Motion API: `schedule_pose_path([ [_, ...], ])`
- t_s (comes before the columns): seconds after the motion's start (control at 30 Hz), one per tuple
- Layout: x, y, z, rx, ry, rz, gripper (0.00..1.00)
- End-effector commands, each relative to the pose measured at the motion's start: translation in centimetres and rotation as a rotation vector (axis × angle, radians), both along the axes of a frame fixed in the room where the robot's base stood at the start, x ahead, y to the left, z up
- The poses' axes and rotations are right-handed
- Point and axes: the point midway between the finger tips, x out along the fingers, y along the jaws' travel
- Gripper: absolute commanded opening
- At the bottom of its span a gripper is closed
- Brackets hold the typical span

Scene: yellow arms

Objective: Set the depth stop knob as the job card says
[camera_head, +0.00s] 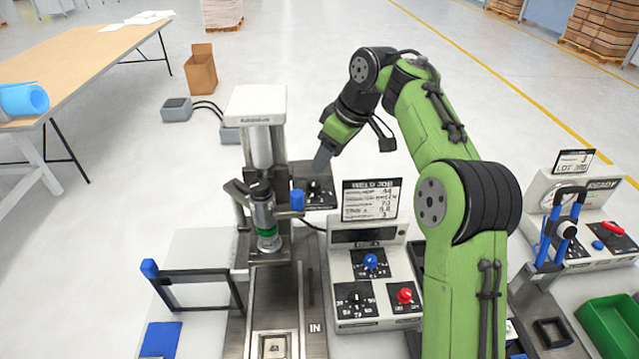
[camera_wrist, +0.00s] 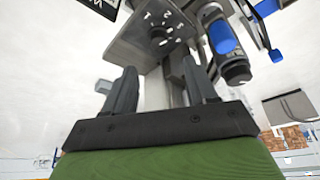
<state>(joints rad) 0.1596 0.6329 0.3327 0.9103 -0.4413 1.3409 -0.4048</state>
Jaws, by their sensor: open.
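A small dark knob (camera_head: 314,187) with marks around it sits on a dark plate (camera_head: 322,169) beside the press column. It is probably the depth stop knob; its label is not readable. My gripper (camera_head: 321,163) hangs just above and behind the plate, apart from the knob. In the wrist view my gripper (camera_wrist: 160,75) is open with nothing between its fingers. The job card (camera_head: 371,199), headed "WELD JOB", stands right of the plate; its small lines are not clearly legible.
A control box (camera_head: 372,317) below the card carries a blue knob (camera_head: 370,261), a black knob (camera_head: 357,300) and a red knob (camera_head: 404,295). The press head (camera_head: 263,215) and a blue cap (camera_head: 297,199) stand close left of my gripper. A green bin (camera_head: 610,325) is far right.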

Motion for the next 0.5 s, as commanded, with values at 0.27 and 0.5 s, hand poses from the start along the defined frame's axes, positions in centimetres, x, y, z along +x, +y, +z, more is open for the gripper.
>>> schedule_pose_path([
  [0.27,1.5,2.1,-6.6,-0.001,0.0,0.001,0.57],
  [0.5,2.1,2.8,-8.6,0.0,-0.001,-0.003,0.57],
])
